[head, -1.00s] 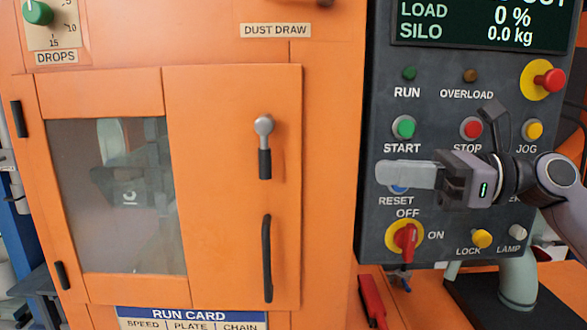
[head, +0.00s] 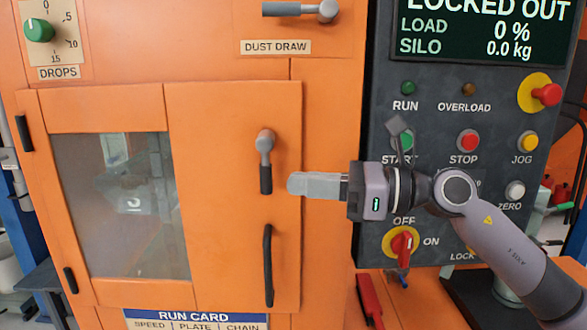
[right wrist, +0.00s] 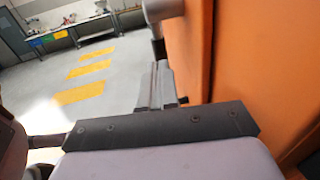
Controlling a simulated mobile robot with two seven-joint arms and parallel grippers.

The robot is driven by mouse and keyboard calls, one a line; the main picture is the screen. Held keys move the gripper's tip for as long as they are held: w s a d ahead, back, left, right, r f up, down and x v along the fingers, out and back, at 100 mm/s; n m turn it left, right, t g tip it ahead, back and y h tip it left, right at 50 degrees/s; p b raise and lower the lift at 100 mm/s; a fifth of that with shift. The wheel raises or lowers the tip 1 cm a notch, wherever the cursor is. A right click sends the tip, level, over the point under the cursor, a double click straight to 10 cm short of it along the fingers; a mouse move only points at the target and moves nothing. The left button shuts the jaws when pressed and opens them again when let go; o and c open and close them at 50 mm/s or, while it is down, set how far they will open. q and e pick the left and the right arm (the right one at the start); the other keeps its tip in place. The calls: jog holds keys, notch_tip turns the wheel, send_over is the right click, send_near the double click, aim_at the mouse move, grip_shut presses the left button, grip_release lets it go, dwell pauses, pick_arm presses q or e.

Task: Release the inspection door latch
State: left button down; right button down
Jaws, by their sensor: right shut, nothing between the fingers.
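The inspection door (head: 225,110) is orange with a clear window (head: 120,210) and looks closed. Its latch (head: 265,160) has a grey metal pivot and a black grip that hangs straight down. A black pull handle (head: 268,265) is below it. My right gripper (head: 293,184) is shut and empty, just right of the latch grip, with a small gap in the head view. The right wrist view shows the shut fingers (right wrist: 160,85) beside the orange panel, with the grey latch pivot (right wrist: 163,10) at the top. My left gripper is not in view.
The control panel (head: 380,130) is to the right, with buttons, an emergency stop (head: 545,94) and a red rotary switch (head: 402,243). Its screen (head: 480,30) reads LOCKED OUT. A dust draw lever (head: 300,10) is above the door. A red-handled object (head: 369,300) is below.

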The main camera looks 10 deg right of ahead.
jog(key=shift+x, duration=1.1)
